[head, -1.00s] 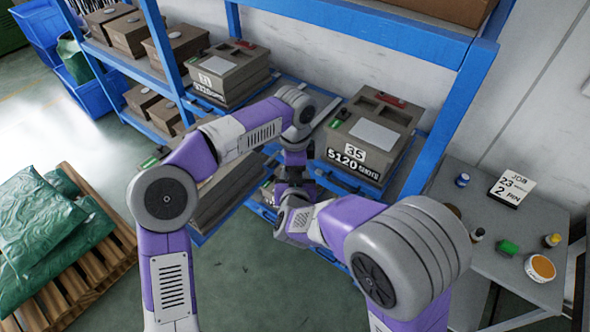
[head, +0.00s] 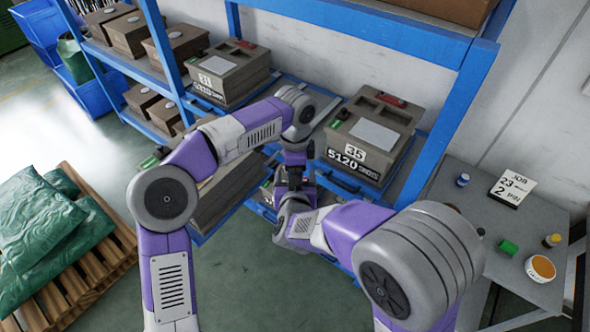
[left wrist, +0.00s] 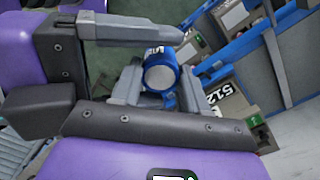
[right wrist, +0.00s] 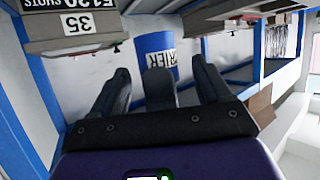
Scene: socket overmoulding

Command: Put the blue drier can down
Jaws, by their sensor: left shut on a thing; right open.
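The blue drier can (left wrist: 160,75) has a white label and shows in the left wrist view between my left gripper's fingers (left wrist: 190,80). My left gripper is shut on it. In the right wrist view the can (right wrist: 152,42), its label reading DRIER, stands out beyond my right gripper (right wrist: 160,80). My right gripper is open, its two fingers spread either side of a grey finger in front of the can. In the head view both grippers meet near the rack's front edge, and the can is hidden there behind my arms.
A blue rack (head: 440,130) carries grey mould boxes, one marked 35 and 5120 (head: 372,135). A pallet with green sacks (head: 50,220) lies at left.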

